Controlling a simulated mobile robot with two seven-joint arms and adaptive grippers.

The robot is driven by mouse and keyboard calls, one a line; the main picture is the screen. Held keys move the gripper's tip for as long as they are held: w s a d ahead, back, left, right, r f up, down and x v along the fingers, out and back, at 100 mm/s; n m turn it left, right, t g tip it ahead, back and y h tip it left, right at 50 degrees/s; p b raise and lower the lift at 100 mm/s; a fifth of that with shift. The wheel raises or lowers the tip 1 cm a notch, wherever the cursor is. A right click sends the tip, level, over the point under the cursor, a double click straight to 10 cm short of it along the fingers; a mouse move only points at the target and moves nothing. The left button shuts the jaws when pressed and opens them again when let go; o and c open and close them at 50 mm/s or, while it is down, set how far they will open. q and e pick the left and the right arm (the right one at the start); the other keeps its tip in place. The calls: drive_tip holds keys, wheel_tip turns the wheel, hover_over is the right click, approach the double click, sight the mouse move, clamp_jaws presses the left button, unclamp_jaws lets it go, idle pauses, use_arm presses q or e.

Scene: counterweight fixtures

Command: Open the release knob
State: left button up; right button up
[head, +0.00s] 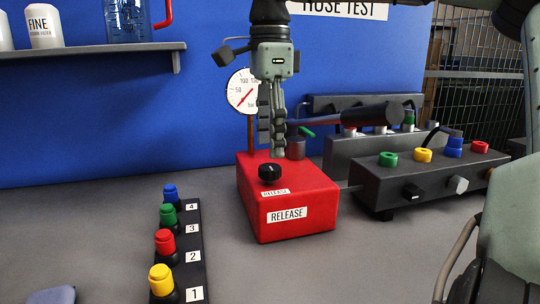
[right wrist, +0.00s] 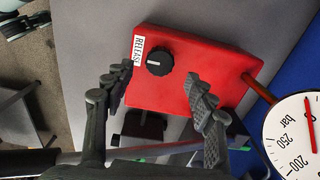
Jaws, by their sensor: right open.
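The release knob (head: 270,173) is a round black knob with a pale pointer mark. It sits on top of a red box (head: 313,192) labelled RELEASE on its front and top. In the right wrist view the knob (right wrist: 159,61) shows its white mark lying crosswise, beside the RELEASE label. My right gripper (head: 271,150) points down above the knob, with a small gap showing in the head view. In the right wrist view its open fingers (right wrist: 158,82) lie to either side of the knob, apart from it and empty. My left gripper is not in view.
A gauge (head: 241,91) on a post stands behind the box. A grey fixture with coloured caps (head: 375,184) stands to the right. A strip of numbered coloured plugs (head: 194,270) lies front left. A blue panel (head: 150,120) closes the back.

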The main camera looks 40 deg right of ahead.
sight(270, 167)
wheel_tip(270, 167, up, 8)
drive_tip(key=shift+f, duration=0.25)
idle(0.5)
